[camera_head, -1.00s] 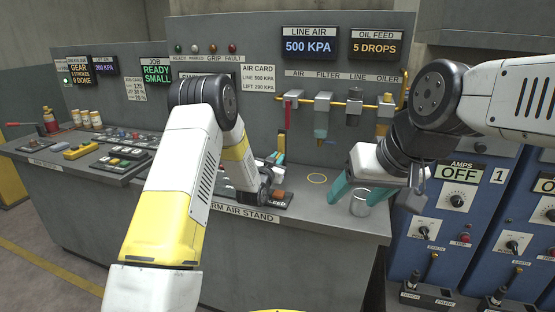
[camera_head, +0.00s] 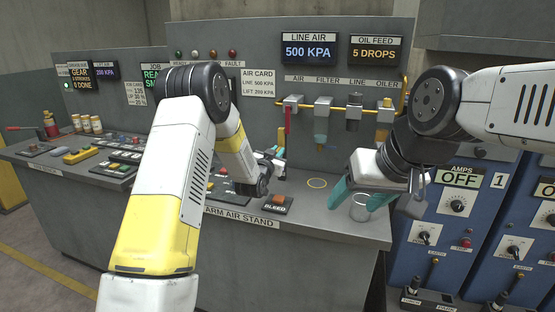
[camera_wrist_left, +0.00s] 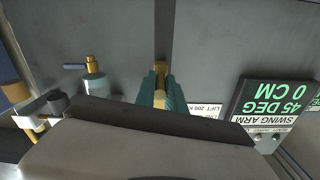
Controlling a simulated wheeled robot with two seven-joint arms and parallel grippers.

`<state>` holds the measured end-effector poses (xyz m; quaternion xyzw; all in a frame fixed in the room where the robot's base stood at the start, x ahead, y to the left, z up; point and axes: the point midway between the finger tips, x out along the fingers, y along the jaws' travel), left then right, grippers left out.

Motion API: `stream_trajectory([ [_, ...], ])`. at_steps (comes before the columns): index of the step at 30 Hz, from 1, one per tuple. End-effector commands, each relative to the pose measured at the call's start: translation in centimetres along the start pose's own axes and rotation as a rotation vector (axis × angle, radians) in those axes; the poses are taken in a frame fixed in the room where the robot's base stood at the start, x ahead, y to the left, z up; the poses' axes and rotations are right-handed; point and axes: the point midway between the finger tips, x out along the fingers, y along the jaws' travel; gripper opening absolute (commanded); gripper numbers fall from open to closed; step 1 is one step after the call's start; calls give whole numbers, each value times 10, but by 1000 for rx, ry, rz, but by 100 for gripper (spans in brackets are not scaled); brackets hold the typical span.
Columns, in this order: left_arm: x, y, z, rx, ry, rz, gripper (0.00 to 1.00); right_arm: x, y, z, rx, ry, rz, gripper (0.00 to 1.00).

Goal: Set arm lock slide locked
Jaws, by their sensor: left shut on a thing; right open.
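No part that I can make out as the arm lock slide shows clearly. My left gripper (camera_head: 274,156) is over the back of the grey stand, its teal fingers partly behind my own wrist. In the left wrist view its fingers (camera_wrist_left: 160,100) are shut on a small yellow-tan piece (camera_wrist_left: 160,97); I cannot tell whether this is the slide. A SWING ARM display (camera_wrist_left: 268,108) reads 45 DEG, 0 CM.
Blue power cabinets (camera_head: 455,225) stand at the right.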

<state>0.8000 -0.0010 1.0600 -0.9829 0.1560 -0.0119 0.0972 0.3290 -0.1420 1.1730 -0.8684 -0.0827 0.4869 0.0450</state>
Motion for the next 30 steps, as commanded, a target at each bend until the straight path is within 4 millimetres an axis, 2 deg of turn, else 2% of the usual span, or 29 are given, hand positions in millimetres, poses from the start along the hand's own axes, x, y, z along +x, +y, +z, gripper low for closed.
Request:
stream_trajectory([
  [6,1,-1,-6,0,13,-3,0,0,0,0,0,0,0,62],
  [7,1,-1,-6,1,13,-3,18,0,0,0,0,0,0,62],
  [10,1,-1,-6,0,12,-3,36,0,0,0,0,0,0,62],
  [20,-1,-1,-3,0,7,-2,36,0,0,0,0,0,0,62],
  [23,-10,-1,-3,0,6,-2,36,0,0,0,0,0,0,62],
  [30,-51,-1,-3,0,7,-2,36,0,0,0,0,0,0,62],
])
